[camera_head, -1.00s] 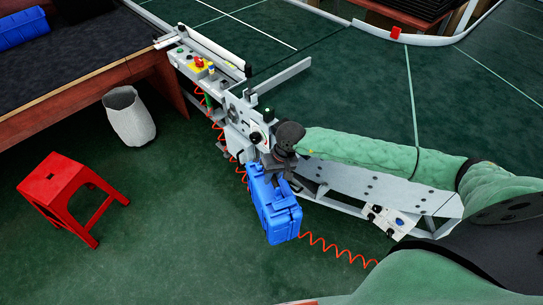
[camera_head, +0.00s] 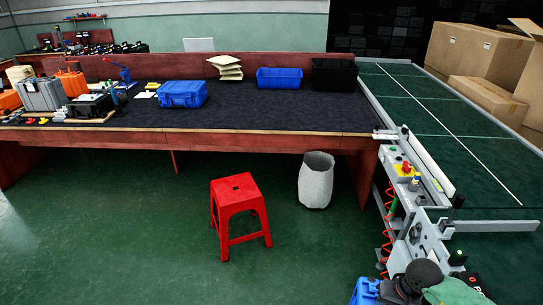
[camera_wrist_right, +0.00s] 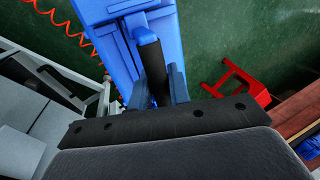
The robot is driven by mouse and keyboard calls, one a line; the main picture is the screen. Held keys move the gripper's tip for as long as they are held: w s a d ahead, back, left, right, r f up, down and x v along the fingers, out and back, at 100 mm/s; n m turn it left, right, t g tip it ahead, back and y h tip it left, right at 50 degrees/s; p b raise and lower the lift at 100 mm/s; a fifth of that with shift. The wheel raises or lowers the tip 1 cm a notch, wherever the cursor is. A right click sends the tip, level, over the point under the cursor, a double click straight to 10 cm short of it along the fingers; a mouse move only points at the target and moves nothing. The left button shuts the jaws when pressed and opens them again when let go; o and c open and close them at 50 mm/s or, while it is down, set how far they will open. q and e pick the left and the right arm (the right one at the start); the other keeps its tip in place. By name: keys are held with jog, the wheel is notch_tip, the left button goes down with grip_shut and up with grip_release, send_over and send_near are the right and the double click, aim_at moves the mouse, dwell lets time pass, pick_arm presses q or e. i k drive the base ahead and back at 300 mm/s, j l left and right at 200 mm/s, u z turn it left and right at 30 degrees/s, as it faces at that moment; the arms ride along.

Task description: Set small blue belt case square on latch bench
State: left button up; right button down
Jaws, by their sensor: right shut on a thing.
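The small blue belt case (camera_head: 366,291) shows only in part at the bottom edge of the head view. My right gripper (camera_head: 402,287) is at its right side. In the right wrist view my right gripper (camera_wrist_right: 158,88) is shut on the handle of the blue case (camera_wrist_right: 98,35), which hangs above the green floor. The long bench (camera_head: 250,117) with a dark top and reddish wood sides stands beyond, well apart from the case. Another blue case (camera_head: 182,94) lies on it. My left gripper is out of view.
A red stool (camera_head: 237,200) and a grey waste bin (camera_head: 316,181) stand on the floor before the bench. A blue bin (camera_head: 279,78) and black bin (camera_head: 334,75) sit at its back. The conveyor (camera_head: 450,140) is at right. The bench's middle front is clear.

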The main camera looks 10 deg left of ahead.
aim_at(321, 120)
jog(key=i+u, duration=0.25)
jog(key=u, duration=0.2)
jog(key=i+l+u, duration=0.2)
jog(key=u, duration=0.2)
jog(key=i+l+u, duration=0.25)
jog(key=i+l, duration=0.2)
jog(key=i+l+u, duration=0.25)
jog(key=i+l, duration=0.15)
jog(key=l, duration=0.2)
jog(key=i+l, duration=0.25)
jog(key=l, duration=0.15)
jog(key=i+l, duration=0.55)
jog(key=l, duration=0.25)
jog(key=i+l, duration=0.25)
jog(key=l, duration=0.15)
jog(key=u, duration=0.05)
